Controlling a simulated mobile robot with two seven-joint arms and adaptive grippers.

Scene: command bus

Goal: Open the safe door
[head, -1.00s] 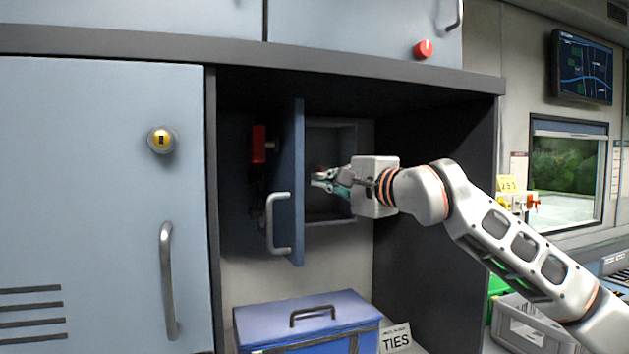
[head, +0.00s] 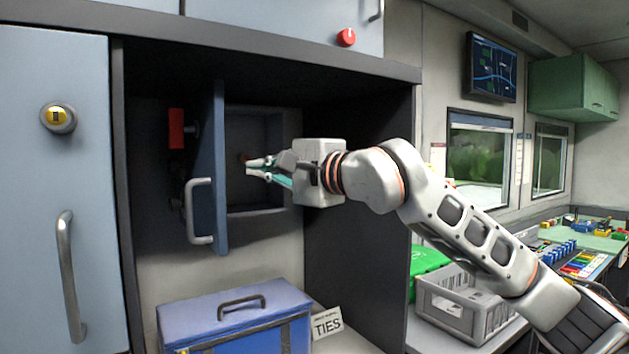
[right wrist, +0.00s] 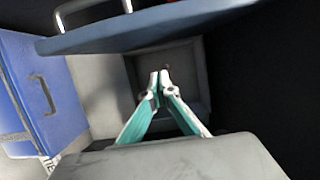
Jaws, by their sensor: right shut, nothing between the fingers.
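The blue safe door (head: 220,165) stands swung wide open, seen nearly edge-on in the head view, with a grey bar handle (head: 199,211) on its face. The open safe (head: 257,211) shows as a dark recess to the right of the door. My right gripper (head: 250,168) is shut and empty in front of the safe opening, on the right, inner side of the door. In the right wrist view its fingertips (right wrist: 159,76) meet over the safe interior, and the door (right wrist: 150,27) crosses above them, apart from the fingers. My left gripper is not in view.
A blue case (head: 235,310) and a TIES sign (head: 327,322) sit below the safe. The cabinet's dark right wall (head: 365,200) stands behind my right arm. A grey crate (head: 465,305) stands at right. A red knob (head: 346,37) is above.

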